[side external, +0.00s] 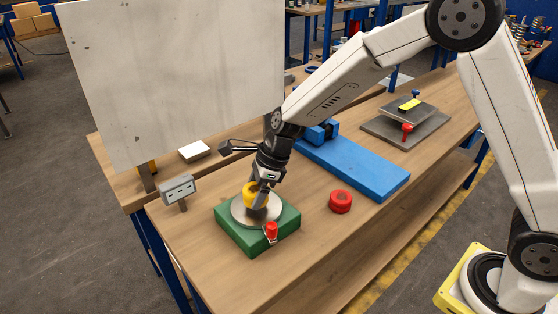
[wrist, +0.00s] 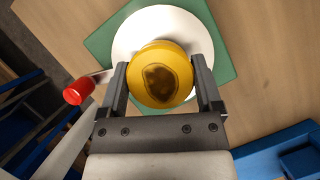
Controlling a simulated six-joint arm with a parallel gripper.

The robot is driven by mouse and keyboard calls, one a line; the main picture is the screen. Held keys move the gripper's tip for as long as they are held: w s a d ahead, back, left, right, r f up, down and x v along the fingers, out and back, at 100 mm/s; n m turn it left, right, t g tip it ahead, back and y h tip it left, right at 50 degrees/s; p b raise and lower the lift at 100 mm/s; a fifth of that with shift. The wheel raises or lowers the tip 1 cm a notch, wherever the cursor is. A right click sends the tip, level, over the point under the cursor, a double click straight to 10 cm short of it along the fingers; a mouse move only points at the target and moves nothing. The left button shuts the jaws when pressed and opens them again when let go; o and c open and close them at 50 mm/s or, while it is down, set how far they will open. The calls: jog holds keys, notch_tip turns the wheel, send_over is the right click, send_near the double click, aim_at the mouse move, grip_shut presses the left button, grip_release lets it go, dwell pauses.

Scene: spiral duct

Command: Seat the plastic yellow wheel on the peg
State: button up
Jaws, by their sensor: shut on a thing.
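The yellow wheel (wrist: 162,74) is held between the two fingers of my gripper (wrist: 160,85) in the wrist view. It has a dark brownish patch in its middle. In the side view the wheel (side external: 250,192) is over the round light disc (side external: 243,214) on the green base (side external: 252,240). My gripper (side external: 262,196) points down at the disc, shut on the wheel. I cannot see the peg. I cannot tell whether the wheel touches the disc or is just above it.
A red-knobbed handle (side external: 271,230) sticks out at the disc's edge. A red wheel (side external: 340,201) lies on the bench to the right. A blue plate (side external: 355,168) lies behind. A small grey box on a post (side external: 178,188) and a large pale panel (side external: 180,80) stand left.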

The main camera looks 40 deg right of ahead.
jog(key=shift+f, duration=0.8)
jog(key=o, duration=1.2)
jog(key=shift+c, duration=0.2)
jog(key=v, duration=0.7)
jog(key=shift+r, duration=0.35)
jog(key=shift+d, duration=0.15)
